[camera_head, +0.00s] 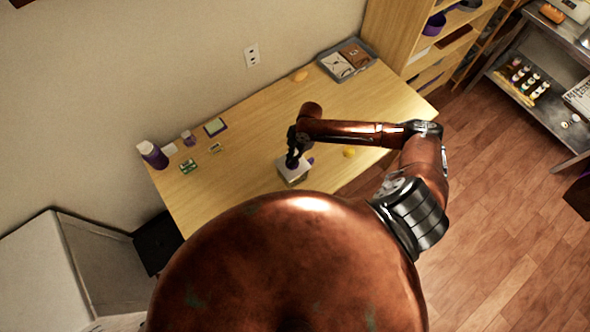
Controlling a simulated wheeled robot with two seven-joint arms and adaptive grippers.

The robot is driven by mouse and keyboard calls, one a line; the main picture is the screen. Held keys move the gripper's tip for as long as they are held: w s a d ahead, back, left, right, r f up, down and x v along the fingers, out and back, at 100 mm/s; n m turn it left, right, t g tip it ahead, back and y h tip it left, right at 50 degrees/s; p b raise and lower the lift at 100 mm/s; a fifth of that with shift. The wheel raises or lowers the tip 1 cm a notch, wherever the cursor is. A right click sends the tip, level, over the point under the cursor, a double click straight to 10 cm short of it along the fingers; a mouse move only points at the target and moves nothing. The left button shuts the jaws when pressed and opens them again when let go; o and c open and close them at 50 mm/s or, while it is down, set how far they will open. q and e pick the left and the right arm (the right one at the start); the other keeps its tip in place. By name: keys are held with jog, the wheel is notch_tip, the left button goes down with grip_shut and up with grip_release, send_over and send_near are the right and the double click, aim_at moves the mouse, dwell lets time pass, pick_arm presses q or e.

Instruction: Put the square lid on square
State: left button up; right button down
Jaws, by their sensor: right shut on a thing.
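My right gripper (293,161) reaches down over the near middle of the wooden table (250,135). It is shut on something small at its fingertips. A pale square piece (294,174), which looks like the square lid or the square box, is directly under the fingers. I cannot tell whether it is one piece or a lid over a box, or whether it touches the table. A bit of purple shows just right of the fingers. My left gripper is not in view.
A purple and white bottle (152,154), a small purple jar (187,138), a pale square item with dark edges (215,127) and a green piece (188,166) are at the table's left. A grey tray (368,53) is at the back. A yellow round thing (349,152) lies right of the gripper.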

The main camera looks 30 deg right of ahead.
jog(key=shift+f, duration=0.5)
dwell(0.4)
dwell(1.7)
jog(key=c, duration=1.9)
grip_release()
jog(key=shift+f, duration=0.1)
jog(key=shift+c, duration=0.2)
jog(key=shift+r+p, duration=2.35)
jog(key=shift+r, duration=1.75)
